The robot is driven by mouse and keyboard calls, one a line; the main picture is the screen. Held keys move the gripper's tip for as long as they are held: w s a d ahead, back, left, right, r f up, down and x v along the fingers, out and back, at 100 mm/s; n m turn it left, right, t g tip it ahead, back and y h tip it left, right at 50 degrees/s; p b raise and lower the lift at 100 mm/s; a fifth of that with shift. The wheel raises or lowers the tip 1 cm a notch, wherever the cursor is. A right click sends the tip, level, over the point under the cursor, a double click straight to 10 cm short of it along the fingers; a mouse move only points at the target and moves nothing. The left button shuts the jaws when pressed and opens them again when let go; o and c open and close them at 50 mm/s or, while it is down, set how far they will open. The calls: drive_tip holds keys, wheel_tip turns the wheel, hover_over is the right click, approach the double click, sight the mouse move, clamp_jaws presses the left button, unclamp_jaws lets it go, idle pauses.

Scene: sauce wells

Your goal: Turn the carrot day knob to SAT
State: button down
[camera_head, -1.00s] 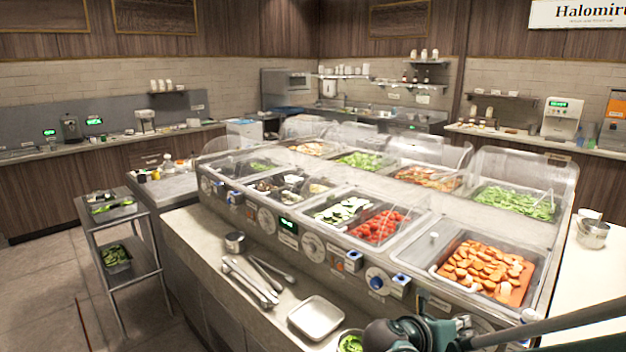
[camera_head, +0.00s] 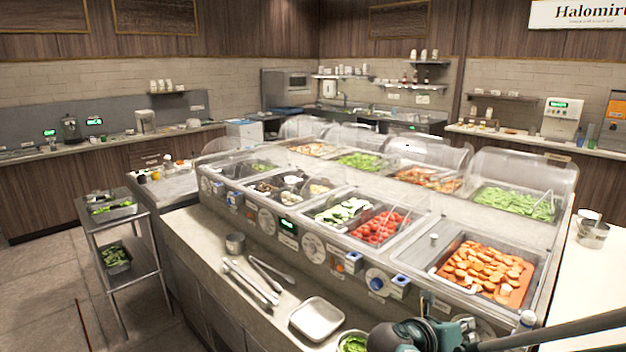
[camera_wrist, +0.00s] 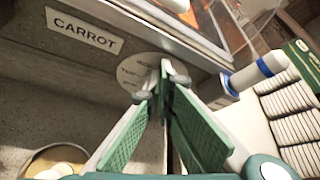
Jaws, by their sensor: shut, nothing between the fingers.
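In the wrist view, the CARROT label (camera_wrist: 85,30) is on the counter's front panel. Below and right of it is a round pale dial plate (camera_wrist: 135,70) with small print I cannot read. In the head view, my gripper (camera_head: 462,328) is partly visible at the bottom, below the carrot pan (camera_head: 440,268).
A white cylinder with a blue band (camera_wrist: 248,75) is close to the right of my fingers. A green box with white rolls (camera_wrist: 290,105) lies beyond it. A metal tray (camera_head: 317,318) and tongs (camera_head: 250,285) rest on the front ledge. Other dials line the panel leftward.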

drive_tip(key=shift+r+p, duration=0.3)
drive_tip(key=shift+r, duration=0.1)
drive_tip(key=shift+a, duration=0.1)
idle(0.4)
drive_tip(key=shift+s+a+p, duration=0.3)
drive_tip(key=shift+s+a, duration=1.75)
drive_tip(key=shift+s, duration=0.05)
drive_tip(key=shift+f, duration=0.1)
drive_tip(key=shift+w+a+f+b, duration=0.25)
drive_tip(key=shift+a+f+b, duration=0.25)
drive_tip(key=shift+a, duration=0.1)
drive_tip(key=shift+w+a+f+b, duration=0.2)
drive_tip(key=shift+a+f+b, duration=0.15)
drive_tip(key=shift+a+b, duration=0.15)
drive_tip(key=w+d, duration=0.5)
drive_tip(key=shift+s+f, duration=0.1)
drive_tip(key=shift+s, duration=0.05)
